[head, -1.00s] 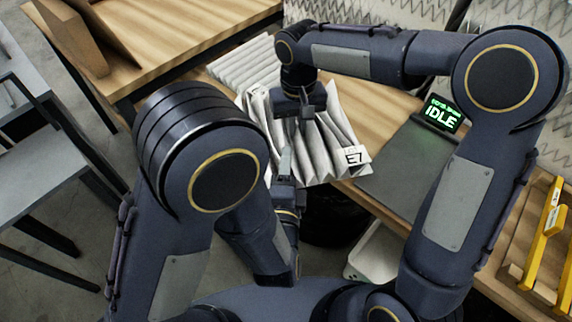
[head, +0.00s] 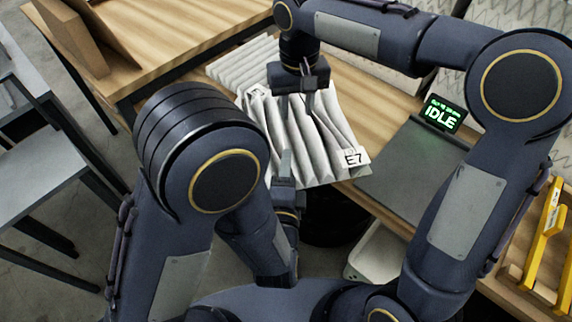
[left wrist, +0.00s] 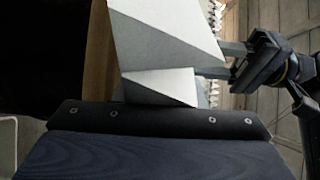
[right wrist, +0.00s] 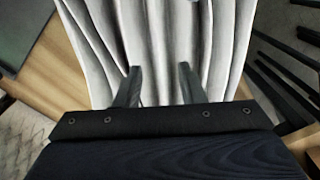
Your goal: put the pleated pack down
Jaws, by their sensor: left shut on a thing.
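The white-grey pleated pack (head: 322,135) with an E7 label (head: 355,157) lies over the front edge of the wooden table; I cannot tell whether it rests on it. My left gripper (head: 286,163) is shut on the pack's near left edge. The pack's folded ends (left wrist: 165,45) fill the upper middle of the left wrist view, where the left fingers are hidden. My right gripper (head: 296,104) is open at the pack's far left part. In the right wrist view its fingers (right wrist: 160,82) stand apart in front of the pleats (right wrist: 160,40).
Another pale pleated piece (head: 243,62) lies behind on the table (head: 365,100). A dark grey plate (head: 410,165) with a display reading IDLE (head: 440,114) is to the right. A wooden tray with yellow parts (head: 545,235) is at far right. A white bin (head: 375,255) stands below the table.

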